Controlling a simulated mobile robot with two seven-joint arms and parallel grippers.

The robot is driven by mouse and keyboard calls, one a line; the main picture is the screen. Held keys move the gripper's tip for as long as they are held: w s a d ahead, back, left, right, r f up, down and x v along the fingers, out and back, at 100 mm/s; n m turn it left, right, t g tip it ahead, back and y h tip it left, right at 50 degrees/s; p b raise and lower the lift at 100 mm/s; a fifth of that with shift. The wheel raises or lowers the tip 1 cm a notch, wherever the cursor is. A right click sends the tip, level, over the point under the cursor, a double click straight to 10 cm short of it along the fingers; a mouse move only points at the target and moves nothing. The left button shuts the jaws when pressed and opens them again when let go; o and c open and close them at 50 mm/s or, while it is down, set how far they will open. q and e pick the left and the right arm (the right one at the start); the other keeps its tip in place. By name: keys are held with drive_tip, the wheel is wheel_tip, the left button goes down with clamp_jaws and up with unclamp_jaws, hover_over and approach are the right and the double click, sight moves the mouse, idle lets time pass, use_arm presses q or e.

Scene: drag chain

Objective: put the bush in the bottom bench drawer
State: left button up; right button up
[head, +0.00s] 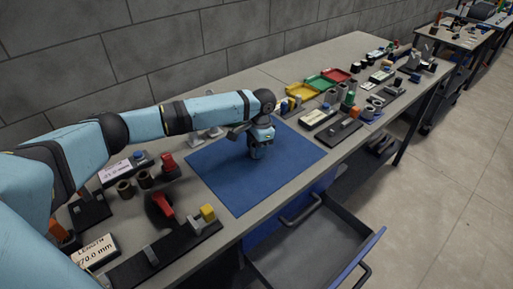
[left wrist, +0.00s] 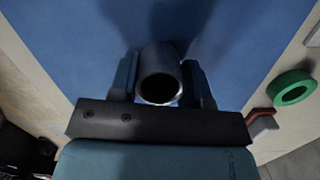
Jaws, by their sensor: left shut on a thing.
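The bush is a grey metal ring-shaped tube; in the left wrist view the bush (left wrist: 158,57) stands between the two fingers, its open bore facing the camera. My left gripper (head: 257,153) is shut on it, pointing down over the blue mat. In the head view the bush is hidden by the gripper, and I cannot tell whether it touches the mat. The bench drawer (head: 312,247) below the bench top is pulled out, and its visible floor looks empty. A closed drawer with a handle (head: 302,213) sits above it. My right gripper is not in view.
The blue mat (head: 225,186) is otherwise clear. Yellow, green and red trays (head: 326,82) and several parts lie right. The left wrist view shows a green ring (left wrist: 291,88).

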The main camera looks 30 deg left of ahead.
use_arm(q)
drive_tip(key=shift+f, duration=0.25)
drive_tip(key=shift+r, duration=0.1)
drive_tip(key=o, duration=1.1)
